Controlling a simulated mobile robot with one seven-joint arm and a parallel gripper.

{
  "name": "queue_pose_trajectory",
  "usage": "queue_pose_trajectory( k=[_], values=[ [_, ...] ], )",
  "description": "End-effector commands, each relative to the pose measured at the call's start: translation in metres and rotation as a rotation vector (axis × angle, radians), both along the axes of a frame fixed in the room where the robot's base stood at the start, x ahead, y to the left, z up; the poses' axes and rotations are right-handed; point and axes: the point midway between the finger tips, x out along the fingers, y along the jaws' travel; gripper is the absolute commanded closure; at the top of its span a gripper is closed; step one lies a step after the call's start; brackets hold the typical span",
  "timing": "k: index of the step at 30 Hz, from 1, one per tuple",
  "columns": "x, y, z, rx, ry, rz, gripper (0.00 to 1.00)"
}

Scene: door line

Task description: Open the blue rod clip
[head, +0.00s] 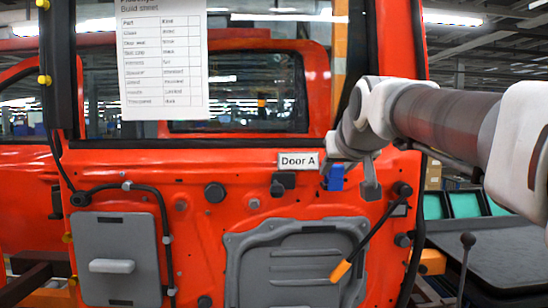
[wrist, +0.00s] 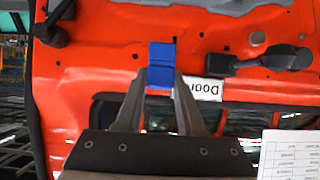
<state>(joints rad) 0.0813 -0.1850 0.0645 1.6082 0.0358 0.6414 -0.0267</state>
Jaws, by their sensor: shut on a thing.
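The blue rod clip (head: 336,178) is on the upper right of the red door's inner panel, just right of the "Door A" label (head: 298,161). In the wrist view the clip (wrist: 161,56) stands between my two fingertips, its far end showing beyond them. My gripper (head: 338,168) is shut on it, coming from the upper right in the head view. The fingers hide part of the clip, and I cannot tell whether it is open or closed. A dark rod (head: 375,236) with an orange end hangs slanted below, from a pivot at the door's right edge.
A printed sheet (head: 163,60) hangs over the door window at upper left. A grey panel with a handle (head: 117,258) and a larger grey cover (head: 295,262) sit low on the door. A dark table (head: 480,255) with an upright lever stands at right.

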Motion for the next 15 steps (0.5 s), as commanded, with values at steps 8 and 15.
queue_pose_trajectory(
  k=[8, 15],
  values=[
    [0.0006, 0.0000, 0.0016, 0.000, 0.030, 0.000, 1.00],
    [0.0006, 0.0000, 0.0016, 0.000, 0.029, 0.000, 0.54]
  ],
)
